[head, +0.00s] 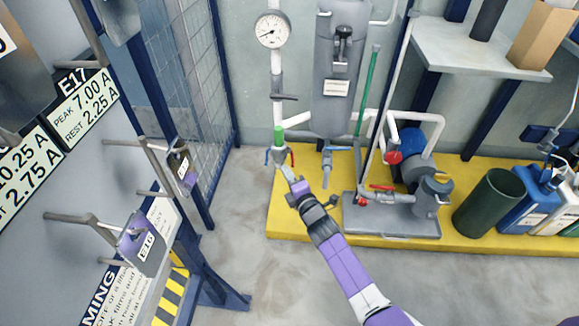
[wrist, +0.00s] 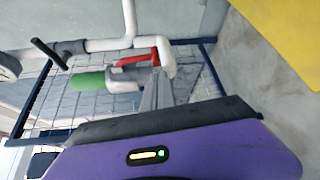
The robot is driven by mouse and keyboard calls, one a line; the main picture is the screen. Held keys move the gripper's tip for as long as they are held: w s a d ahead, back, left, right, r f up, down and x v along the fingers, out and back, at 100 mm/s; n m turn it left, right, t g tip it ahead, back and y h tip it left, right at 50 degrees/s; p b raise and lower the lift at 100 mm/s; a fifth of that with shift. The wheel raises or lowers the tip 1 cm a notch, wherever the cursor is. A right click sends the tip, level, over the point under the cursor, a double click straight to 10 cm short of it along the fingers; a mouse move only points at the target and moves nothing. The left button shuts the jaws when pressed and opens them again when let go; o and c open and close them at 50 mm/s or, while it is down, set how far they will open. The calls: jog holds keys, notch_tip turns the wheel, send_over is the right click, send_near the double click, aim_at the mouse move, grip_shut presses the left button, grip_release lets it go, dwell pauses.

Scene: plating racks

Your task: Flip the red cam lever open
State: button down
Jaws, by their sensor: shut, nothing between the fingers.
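The red cam lever (head: 291,157) shows as a small red piece on the right side of a pale coupling below the gauge pipe. In the wrist view the red lever (wrist: 137,59) lies alongside the coupling body, close to its green part (wrist: 88,83). My gripper (head: 286,168) is just below the coupling in the head view. Its fingers (wrist: 157,76) are shut and empty in the wrist view, with their tips close to the red lever. I cannot tell whether they touch it. The tips partly cover the coupling.
A gauge (head: 272,30) tops the pipe. A pump with other red handles (head: 381,187) stands right on the yellow platform (head: 300,228). A blue-framed rack (head: 196,150) stands left. A dark green bin (head: 490,203) is at right. Grey floor is clear in front.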

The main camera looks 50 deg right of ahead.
jog(key=shift+s+d+p, duration=0.25)
jog(key=shift+p, duration=0.05)
dwell(0.5)
